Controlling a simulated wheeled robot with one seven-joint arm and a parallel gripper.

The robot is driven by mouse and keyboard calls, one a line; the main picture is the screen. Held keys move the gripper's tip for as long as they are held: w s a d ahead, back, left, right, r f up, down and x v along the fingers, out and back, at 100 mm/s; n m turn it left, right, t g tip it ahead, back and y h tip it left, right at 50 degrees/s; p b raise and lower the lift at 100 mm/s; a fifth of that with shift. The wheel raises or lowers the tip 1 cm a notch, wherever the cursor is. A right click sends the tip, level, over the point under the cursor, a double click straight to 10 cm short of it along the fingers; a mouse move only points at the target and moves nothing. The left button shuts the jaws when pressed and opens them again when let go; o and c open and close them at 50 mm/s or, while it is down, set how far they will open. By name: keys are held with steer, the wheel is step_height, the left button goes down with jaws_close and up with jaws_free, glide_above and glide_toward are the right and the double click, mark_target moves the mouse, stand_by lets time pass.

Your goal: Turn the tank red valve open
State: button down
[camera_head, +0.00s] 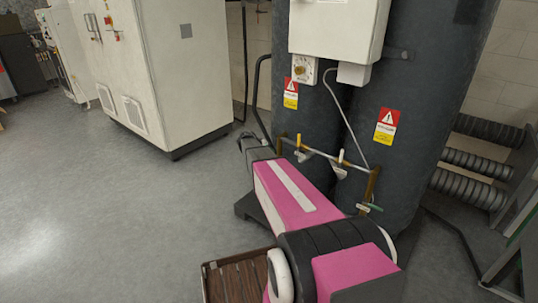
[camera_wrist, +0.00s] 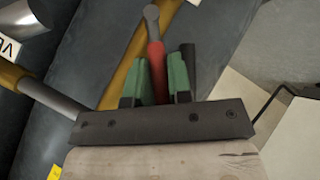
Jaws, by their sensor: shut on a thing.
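The red valve handle (camera_wrist: 156,60) shows in the wrist view as a long red lever with a grey rounded end. It lies between the green fingers of my gripper (camera_wrist: 166,72), which is shut on it. A brass-yellow pipe (camera_wrist: 128,72) runs diagonally behind the handle. In the head view, my pink arm reaches toward the base of the dark grey tanks (camera_head: 312,125). The red handle and my fingertips are hidden there behind the arm, so I cannot tell the valve's angle from that view.
A white control box (camera_head: 335,30) hangs above. A white cabinet (camera_head: 165,70) stands left. A brown slatted crate (camera_head: 232,280) sits beside my arm. The left floor is clear.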

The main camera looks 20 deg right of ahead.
stand_by(0.3)
steer(key=c, duration=1)
jaws_free()
steer(key=shift+c, duration=0.2)
steer(key=shift+w, duration=0.1)
